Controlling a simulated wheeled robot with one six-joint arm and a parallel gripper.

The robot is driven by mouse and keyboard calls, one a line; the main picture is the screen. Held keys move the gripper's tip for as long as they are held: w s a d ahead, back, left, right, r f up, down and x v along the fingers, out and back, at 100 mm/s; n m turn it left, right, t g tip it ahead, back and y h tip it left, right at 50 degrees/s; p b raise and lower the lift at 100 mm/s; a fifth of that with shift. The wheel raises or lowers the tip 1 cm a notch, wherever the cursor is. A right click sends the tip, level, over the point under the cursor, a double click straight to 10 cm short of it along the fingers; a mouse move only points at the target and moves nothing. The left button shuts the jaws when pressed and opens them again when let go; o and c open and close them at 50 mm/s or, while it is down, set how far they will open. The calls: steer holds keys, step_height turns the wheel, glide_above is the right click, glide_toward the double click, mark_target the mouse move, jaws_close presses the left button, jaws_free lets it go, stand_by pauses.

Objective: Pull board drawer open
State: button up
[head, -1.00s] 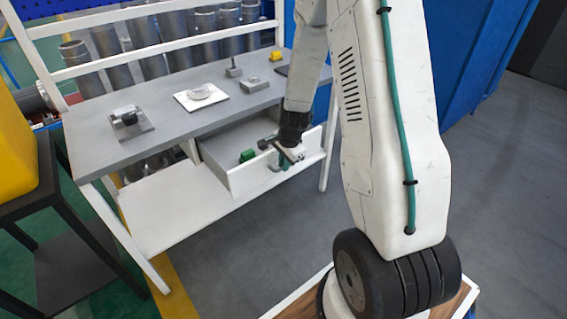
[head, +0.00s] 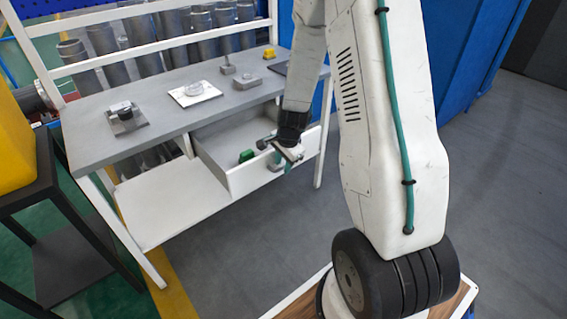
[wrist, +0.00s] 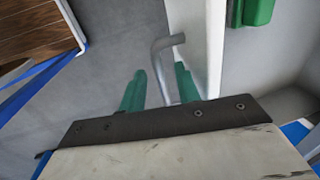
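The white board drawer (head: 245,182) stands pulled out from under the grey bench top, its inside showing. A bent grey metal handle (wrist: 166,62) is on its white front (wrist: 207,45); in the head view the handle (head: 275,162) shows just left of the green fingers. My gripper (head: 288,164) is at the drawer front. In the wrist view my gripper's two green fingers (wrist: 160,88) are spread apart, with the handle showing between them and a gap on either side. I see no firm hold on it. A green block (head: 246,156) lies inside the drawer.
The grey bench top (head: 165,100) carries a dark fixture (head: 126,117), a white plate with a clear round part (head: 195,93) and small grey blocks. A black stand (head: 50,170) with a yellow bin (head: 15,145) is at left. The floor before the drawer is clear.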

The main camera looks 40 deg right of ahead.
steer(key=shift+r, duration=0.1)
step_height(320, 180, up, 8)
steer(key=s, duration=0.1)
steer(key=shift+s+f, duration=0.25)
steer(key=shift+s, duration=0.05)
stand_by(0.5)
steer(key=s+a+r+n, duration=0.8)
steer(key=s+r, duration=0.3)
steer(key=s, duration=0.1)
steer(key=s+a+r+n, duration=0.8)
steer(key=s+r, duration=0.3)
steer(key=s, duration=0.2)
steer(key=shift+s+r+n+g, duration=0.2)
steer(key=shift+n+g, duration=0.2)
steer(key=shift+n, duration=0.4)
